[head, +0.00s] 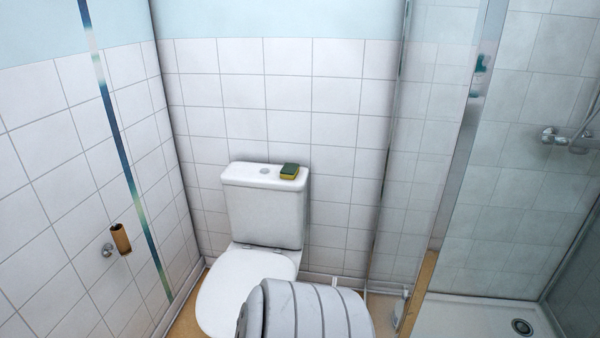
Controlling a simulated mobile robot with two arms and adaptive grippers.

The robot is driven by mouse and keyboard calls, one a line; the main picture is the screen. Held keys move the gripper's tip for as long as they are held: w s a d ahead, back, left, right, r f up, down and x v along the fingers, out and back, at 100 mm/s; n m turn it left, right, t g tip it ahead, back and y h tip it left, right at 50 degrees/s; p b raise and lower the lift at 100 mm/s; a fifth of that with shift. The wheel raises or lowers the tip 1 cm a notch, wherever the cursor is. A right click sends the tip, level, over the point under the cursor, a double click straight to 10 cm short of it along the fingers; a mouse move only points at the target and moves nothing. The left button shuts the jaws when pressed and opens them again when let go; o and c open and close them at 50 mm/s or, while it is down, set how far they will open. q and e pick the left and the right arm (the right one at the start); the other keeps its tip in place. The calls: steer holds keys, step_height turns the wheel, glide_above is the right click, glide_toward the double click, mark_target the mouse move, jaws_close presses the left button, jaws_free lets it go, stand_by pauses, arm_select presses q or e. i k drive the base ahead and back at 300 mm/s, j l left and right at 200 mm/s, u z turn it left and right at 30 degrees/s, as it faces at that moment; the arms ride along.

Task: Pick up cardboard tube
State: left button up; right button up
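The cardboard tube (121,238) is a short brown roll core. It sits on the left tiled wall at a small metal holder (107,249), tilted slightly, with its dark open end facing up. It looks bare, with no paper on it. Neither of my grippers shows in the head view.
A white toilet (232,285) stands right of the tube, its front right partly hidden. A glass shower screen (415,150) and shower tray (475,318) are at the right. Open air surrounds the tube.

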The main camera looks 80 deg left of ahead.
mark_target(120, 238)
steer(key=j+u, duration=0.15)
steer(key=u, duration=3.85)
steer(key=j, duration=0.1)
